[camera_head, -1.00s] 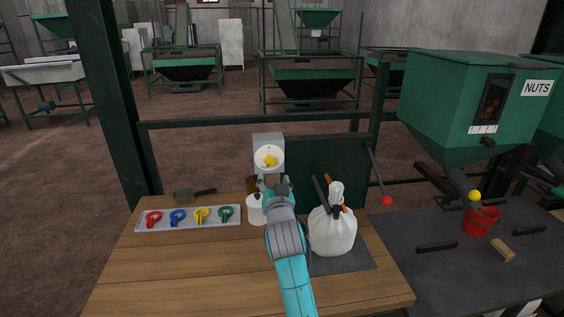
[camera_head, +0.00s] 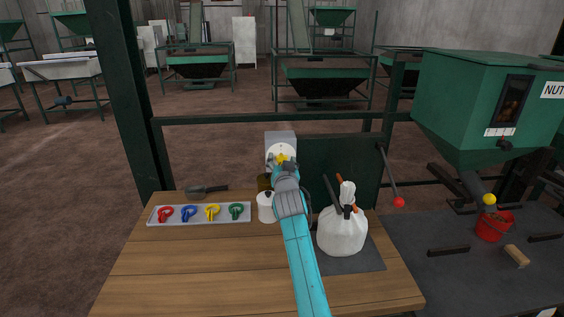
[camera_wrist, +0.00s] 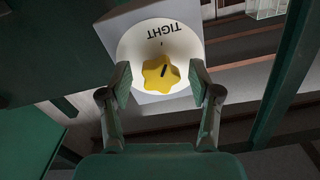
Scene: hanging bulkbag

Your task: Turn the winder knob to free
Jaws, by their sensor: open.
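The winder knob (camera_wrist: 161,74) is a yellow star shape with a dark mark on it, on a round white dial (camera_wrist: 137,45) lettered "TIGHT". The lettering appears upside down in the wrist view. The dial is on a pale grey box (camera_head: 280,138) behind the bench. My gripper (camera_wrist: 160,80) is open, with one finger on each side of the knob and gaps between them. In the head view my gripper (camera_head: 282,165) is in front of the dial and partly hides it and the knob (camera_head: 282,158).
On the wooden bench (camera_head: 190,265) a tray (camera_head: 200,222) holds several coloured clips. A white pot (camera_head: 266,208) and a tied white bag (camera_head: 342,232) stand near my arm. A lever with a red ball (camera_head: 398,202) is to the right.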

